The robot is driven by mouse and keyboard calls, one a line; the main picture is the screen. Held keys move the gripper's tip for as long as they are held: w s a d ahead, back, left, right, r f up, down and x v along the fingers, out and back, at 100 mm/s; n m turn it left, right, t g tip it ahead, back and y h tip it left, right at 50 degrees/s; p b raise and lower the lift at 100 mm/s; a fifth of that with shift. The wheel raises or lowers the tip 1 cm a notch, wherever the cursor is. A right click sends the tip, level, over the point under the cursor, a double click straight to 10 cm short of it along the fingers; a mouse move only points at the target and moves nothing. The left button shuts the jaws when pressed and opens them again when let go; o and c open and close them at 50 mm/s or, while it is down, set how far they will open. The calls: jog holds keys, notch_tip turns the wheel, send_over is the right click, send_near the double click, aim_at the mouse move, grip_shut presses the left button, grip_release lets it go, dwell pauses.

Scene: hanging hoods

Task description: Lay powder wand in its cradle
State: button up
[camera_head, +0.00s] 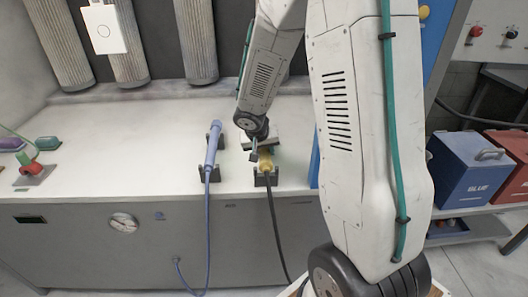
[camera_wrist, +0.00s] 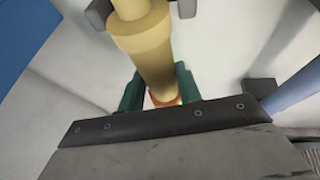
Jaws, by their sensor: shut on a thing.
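The yellow powder wand (camera_head: 265,161) is at the bench's front, right of centre, with a dark hose running down over the edge. In the wrist view the yellow wand (camera_wrist: 150,50) passes between the green fingers of my gripper (camera_wrist: 160,88), which is shut on it. Its dark cradle (camera_head: 266,179) is just below it in the head view. In the wrist view, dark cradle prongs (camera_wrist: 98,15) show on both sides of the wand. I cannot tell whether the wand rests fully in the cradle. My gripper (camera_head: 254,150) partly hides the wand in the head view.
A blue wand (camera_head: 211,148) with a blue hose lies in a neighbouring cradle to the left. A red and green piece (camera_head: 30,168) sits at the far left. Blue and red bins (camera_head: 467,170) stand at right. The bench between the left pieces and blue wand is clear.

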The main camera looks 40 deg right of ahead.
jog(key=o, duration=1.1)
jog(key=shift+f, duration=0.1)
jog(key=shift+f, duration=0.1)
jog(key=shift+a, duration=0.1)
jog(key=v, duration=0.7)
jog(key=shift+a, duration=0.2)
jog(key=s+a+r+n+y, duration=0.1)
jog(key=s+a+r, duration=0.3)
jog(key=s, duration=0.4)
jog(key=s+a+r+n+g+y, duration=0.1)
jog(key=s+a+r+n, duration=0.2)
jog(key=s, duration=0.6)
jog(key=s+a+r+n+y, duration=0.2)
jog(key=s+a+r, duration=0.4)
jog(key=s+r, duration=0.2)
jog(key=shift+s+a, duration=0.3)
jog(key=shift+s, duration=0.3)
